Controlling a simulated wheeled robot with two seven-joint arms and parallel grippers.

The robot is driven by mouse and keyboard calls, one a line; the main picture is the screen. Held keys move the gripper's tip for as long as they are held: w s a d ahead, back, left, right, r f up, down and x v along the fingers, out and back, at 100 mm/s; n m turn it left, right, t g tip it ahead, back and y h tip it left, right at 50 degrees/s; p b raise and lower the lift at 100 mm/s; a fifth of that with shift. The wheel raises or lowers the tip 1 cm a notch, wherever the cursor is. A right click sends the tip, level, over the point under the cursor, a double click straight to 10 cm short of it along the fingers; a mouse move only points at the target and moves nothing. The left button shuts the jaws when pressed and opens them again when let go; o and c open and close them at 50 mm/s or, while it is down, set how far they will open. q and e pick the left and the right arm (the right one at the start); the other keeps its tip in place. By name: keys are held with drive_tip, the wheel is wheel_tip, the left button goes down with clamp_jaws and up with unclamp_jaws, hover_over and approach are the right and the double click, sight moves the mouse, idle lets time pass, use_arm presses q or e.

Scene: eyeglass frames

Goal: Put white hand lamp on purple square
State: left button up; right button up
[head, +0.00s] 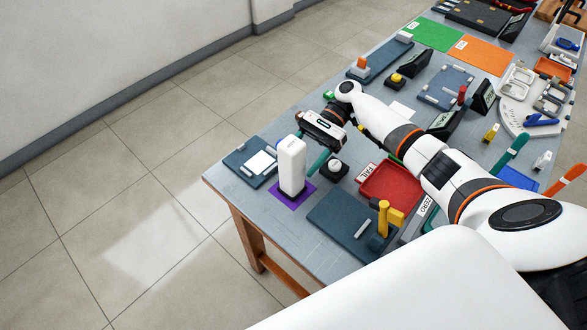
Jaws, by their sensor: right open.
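The white hand lamp (292,163) stands upright on the purple square (273,190) near the front left corner of the table. The square shows around the lamp's base. My right gripper (312,145) is just behind and to the right of the lamp, open. The lamp hides part of the gripper's front, so I cannot tell whether a finger touches the lamp. My left gripper is out of view.
A dark blue board with a white card (261,162) lies left of the lamp. A black button box (334,169) stands to its right, then a red tray (392,186). A dark blue board (345,222) with a yellow tool (384,216) is in front.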

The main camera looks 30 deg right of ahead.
drive_tip(key=b+v, duration=0.1)
drive_tip(key=v, duration=0.7)
drive_tip(key=shift+b, duration=0.3)
drive_tip(key=shift+r, duration=0.1)
